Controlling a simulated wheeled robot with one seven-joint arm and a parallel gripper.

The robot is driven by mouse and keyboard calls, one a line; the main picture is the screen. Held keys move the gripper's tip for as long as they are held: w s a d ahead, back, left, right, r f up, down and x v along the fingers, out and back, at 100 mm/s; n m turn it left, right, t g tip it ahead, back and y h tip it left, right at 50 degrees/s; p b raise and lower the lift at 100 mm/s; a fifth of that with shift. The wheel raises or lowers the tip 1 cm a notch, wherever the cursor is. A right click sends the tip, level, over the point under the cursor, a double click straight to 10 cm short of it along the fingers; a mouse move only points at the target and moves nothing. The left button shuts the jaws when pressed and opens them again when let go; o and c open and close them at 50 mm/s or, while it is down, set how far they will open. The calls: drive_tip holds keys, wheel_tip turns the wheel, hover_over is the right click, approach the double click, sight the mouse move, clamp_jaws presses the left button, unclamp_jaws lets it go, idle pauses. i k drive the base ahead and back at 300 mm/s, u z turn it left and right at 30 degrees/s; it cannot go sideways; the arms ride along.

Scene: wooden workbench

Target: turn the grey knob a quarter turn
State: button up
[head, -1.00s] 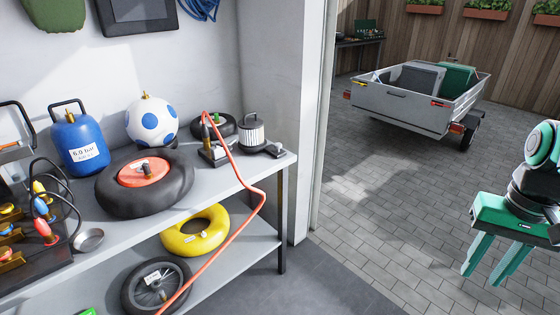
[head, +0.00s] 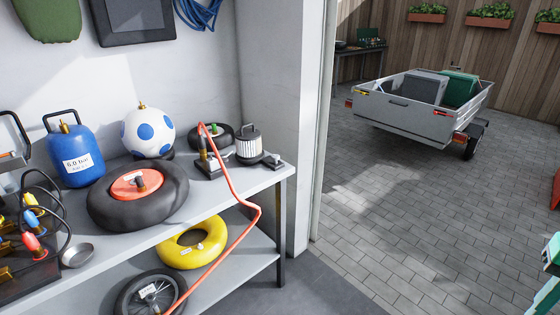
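I cannot make out a grey knob for certain in the head view. The bench (head: 240,185) on the left holds a dark unit (head: 38,275) with yellow, blue and red fittings and black hoses, cut off by the left edge. A pump (head: 249,143) with a ribbed pale cylinder stands near the bench's right end. My gripper (head: 545,295) shows only as teal parts at the lower right edge, well away from the bench. Its fingertips are mostly out of frame, so its opening does not show.
A blue tank (head: 75,155), a white ball with blue spots (head: 149,130), a black tyre with red hub (head: 138,210) and a small metal dish (head: 78,255) crowd the bench. A red hose (head: 240,190) hangs over its front. The paved floor right of it is clear; a trailer (head: 405,110) stands beyond.

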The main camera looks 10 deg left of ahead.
sight(275, 158)
drive_tip(key=i, duration=1.5)
